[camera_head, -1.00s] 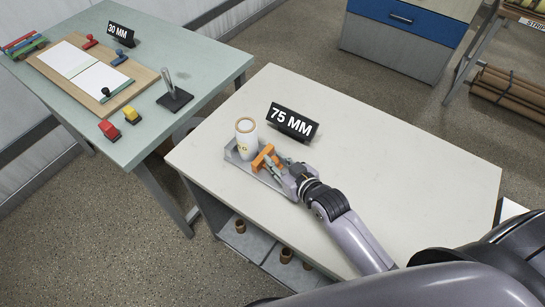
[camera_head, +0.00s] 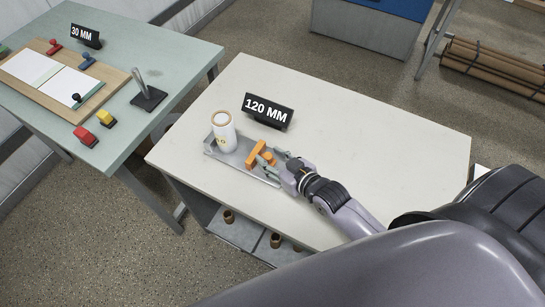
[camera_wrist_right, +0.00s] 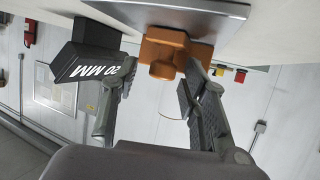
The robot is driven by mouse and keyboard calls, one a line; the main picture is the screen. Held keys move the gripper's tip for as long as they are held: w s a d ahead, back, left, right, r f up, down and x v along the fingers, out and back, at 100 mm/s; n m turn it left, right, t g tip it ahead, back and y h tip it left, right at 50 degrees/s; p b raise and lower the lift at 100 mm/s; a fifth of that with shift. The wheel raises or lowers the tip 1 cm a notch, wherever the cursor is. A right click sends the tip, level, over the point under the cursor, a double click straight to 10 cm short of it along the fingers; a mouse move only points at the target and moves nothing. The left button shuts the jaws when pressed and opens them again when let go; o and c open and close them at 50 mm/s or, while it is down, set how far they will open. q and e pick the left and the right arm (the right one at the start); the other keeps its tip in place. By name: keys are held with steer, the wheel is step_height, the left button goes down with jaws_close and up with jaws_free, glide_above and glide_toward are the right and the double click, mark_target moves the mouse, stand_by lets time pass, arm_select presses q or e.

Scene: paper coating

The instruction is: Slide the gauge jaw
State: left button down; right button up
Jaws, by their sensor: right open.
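The orange gauge jaw (camera_head: 256,152) stands on the grey gauge tray (camera_head: 238,161) on the white table, with a gap between it and the white roll (camera_head: 224,133). The roll stands upright at the tray's left end. My right gripper (camera_head: 282,162) is at the tray's right part, just right of the jaw. In the right wrist view the jaw's orange knob (camera_wrist_right: 165,60) shows between the spread fingers of my right gripper (camera_wrist_right: 157,88). I cannot tell whether a finger touches it. My left gripper is out of view.
A black sign (camera_head: 268,110) reading "120 MM" stands behind the gauge. The white tabletop (camera_head: 370,130) is clear to the right. A green table (camera_head: 185,65) at left holds stamps, paper and a "30 MM" sign (camera_head: 85,36). Small brown rolls (camera_head: 275,240) sit on the lower shelf.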

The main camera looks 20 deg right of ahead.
steer(key=v, duration=1.2)
steer(key=shift+f, duration=0.15)
stand_by(0.3)
